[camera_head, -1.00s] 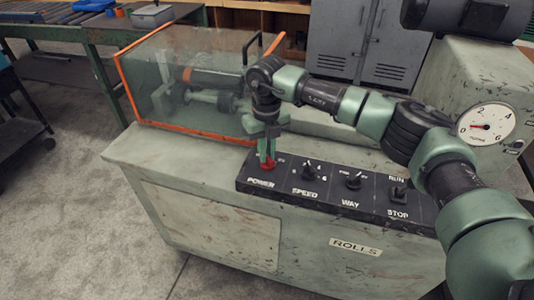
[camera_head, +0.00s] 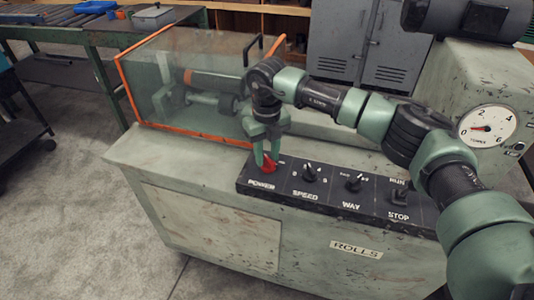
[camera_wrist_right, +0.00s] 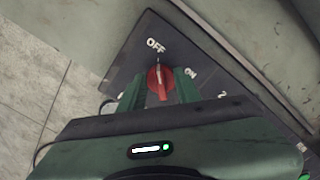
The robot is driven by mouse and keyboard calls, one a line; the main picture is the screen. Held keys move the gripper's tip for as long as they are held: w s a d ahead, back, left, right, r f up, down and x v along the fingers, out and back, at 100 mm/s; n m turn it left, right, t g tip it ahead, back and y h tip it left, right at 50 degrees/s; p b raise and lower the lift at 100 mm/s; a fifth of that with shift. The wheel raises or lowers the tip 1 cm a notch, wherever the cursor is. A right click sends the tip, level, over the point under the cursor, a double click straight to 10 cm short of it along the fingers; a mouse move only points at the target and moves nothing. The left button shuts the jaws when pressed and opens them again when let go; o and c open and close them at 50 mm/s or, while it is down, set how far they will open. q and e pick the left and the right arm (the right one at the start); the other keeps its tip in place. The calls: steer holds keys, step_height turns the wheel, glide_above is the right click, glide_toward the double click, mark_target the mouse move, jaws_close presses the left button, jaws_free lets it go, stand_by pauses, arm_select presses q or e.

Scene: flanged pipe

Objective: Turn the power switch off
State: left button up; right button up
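The red power switch (camera_head: 269,165) is a rotary knob above the POWER label at the left end of the black control panel (camera_head: 325,206). In the right wrist view, the white mark on the red knob (camera_wrist_right: 160,84) points toward the OFF print (camera_wrist_right: 155,45), and the ON print (camera_wrist_right: 191,74) is to its right. My right gripper (camera_head: 267,163) reaches down over the knob with its fingers spread, one on each side. It also shows in the right wrist view (camera_wrist_right: 160,90); whether a finger still touches the knob is unclear. My left gripper is out of view.
SPEED (camera_head: 310,173), WAY (camera_head: 354,183) and RUN/STOP (camera_head: 398,194) controls sit to the right on the panel. An orange-edged clear guard (camera_head: 170,85) stands behind. A round gauge (camera_head: 487,127) is at the right.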

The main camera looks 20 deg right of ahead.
mark_target(267, 158)
step_height(267, 158, up, 8)
steer(key=shift+f+b, duration=0.1)
steer(key=shift+b, duration=0.3)
stand_by(0.3)
